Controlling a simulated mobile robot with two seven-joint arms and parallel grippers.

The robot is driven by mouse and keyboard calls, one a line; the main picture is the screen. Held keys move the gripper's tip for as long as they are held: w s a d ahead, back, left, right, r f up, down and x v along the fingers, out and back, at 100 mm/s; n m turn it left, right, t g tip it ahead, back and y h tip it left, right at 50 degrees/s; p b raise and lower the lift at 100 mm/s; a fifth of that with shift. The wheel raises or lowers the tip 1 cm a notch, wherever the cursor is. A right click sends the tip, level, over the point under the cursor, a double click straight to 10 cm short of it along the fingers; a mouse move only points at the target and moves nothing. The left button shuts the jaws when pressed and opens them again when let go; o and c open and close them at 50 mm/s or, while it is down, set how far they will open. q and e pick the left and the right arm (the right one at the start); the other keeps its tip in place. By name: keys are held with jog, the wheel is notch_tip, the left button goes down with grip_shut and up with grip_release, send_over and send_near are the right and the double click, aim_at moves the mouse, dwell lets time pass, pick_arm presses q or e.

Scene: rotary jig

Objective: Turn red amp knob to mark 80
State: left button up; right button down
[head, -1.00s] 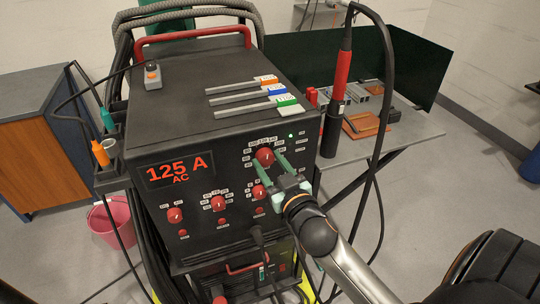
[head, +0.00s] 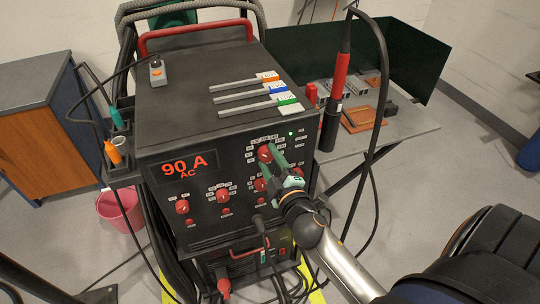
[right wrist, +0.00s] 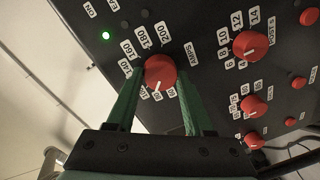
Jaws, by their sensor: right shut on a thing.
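The red amp knob (head: 265,153) sits at the upper right of the black welder's front panel. In the right wrist view the knob (right wrist: 160,72) has numbered marks around it and the word AMPS beside it. Its white pointer line faces the low-number side; the exact mark is hard to read. My right gripper (head: 269,157) has its green fingers on both sides of the knob, shut on it; the fingers also show in the right wrist view (right wrist: 157,88). My left gripper is not in view.
Other red knobs, such as the lower left one (head: 182,207), sit close by on the panel. A cable plugs in below. A torch (head: 336,95) stands at the right by a grey table (head: 408,128). A pink bucket (head: 121,212) is on the floor.

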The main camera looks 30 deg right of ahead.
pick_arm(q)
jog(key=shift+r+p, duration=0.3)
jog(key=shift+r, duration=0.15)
pick_arm(e)
jog(key=shift+a+n, duration=0.1)
jog(key=shift+n, duration=1)
jog(key=shift+c, duration=1.4)
grip_release()
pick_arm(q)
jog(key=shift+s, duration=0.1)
pick_arm(e)
jog(key=shift+s, duration=0.1)
